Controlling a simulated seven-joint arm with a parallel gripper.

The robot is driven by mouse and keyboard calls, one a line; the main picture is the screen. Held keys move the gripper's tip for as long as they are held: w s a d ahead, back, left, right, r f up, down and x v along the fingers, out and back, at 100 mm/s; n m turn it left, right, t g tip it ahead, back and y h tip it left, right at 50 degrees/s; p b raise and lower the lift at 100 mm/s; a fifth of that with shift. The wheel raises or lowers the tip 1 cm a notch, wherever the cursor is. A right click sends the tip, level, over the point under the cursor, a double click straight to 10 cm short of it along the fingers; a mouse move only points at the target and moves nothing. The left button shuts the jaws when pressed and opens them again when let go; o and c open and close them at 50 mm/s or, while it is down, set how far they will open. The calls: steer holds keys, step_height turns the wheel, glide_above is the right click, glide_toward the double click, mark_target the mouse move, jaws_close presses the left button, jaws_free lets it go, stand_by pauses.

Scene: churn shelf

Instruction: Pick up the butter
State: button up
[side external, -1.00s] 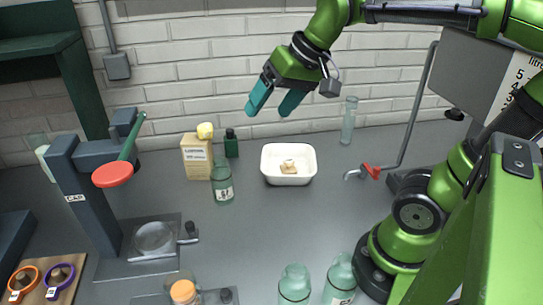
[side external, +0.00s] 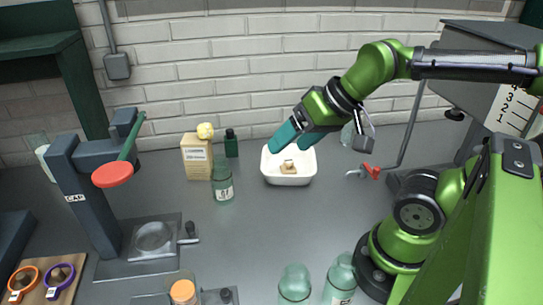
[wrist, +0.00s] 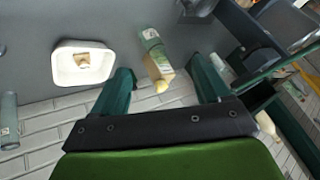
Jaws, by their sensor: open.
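A rounded pale yellow lump (side external: 205,131), which may be the butter, sits on top of a tan carton (side external: 197,160) in the side view. It shows at the carton's end in the wrist view (wrist: 162,87). A small tan piece with a paler top (side external: 288,167) lies in a white dish (side external: 289,180); I cannot tell exactly what it is. My gripper (side external: 288,142) is open and empty, with its teal fingers in front of the dish's back rim in the side view. In the wrist view, the carton shows between the fingertips and the dish (wrist: 68,79) lies left of them.
A labelled green bottle (side external: 223,188) stands in front of the carton, and a small dark bottle (side external: 231,145) stands behind it. A red-handled tap (side external: 370,171) is right of the dish. A press with a red-ended lever (side external: 113,174) stands left. The middle counter is clear.

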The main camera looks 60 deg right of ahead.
steer(key=shift+o, duration=0.2)
steer(key=w+d+r+m+g+h, duration=0.1)
steer(key=w+m+g+h, duration=0.1)
steer(key=w, duration=1.1)
steer(key=w+d+r+m+g+h, duration=0.1)
steer(key=w+g+h, duration=0.15)
steer(key=w, duration=1.15)
steer(key=m, duration=0.2)
glide_above(204, 126)
steer(key=s+a, duration=0.1)
steer(key=s, duration=0.1)
steer(key=shift+t+h, duration=0.25)
steer(key=shift+h, duration=0.1)
step_height(204, 126, down, 8)
steer(key=shift+w+r, duration=0.1)
steer(key=shift+r, duration=0.05)
steer(key=shift+x, duration=2.9)
steer(key=shift+w+a+r, duration=0.1)
steer(key=shift+w+a, duration=0.05)
steer(key=c, duration=1.2)
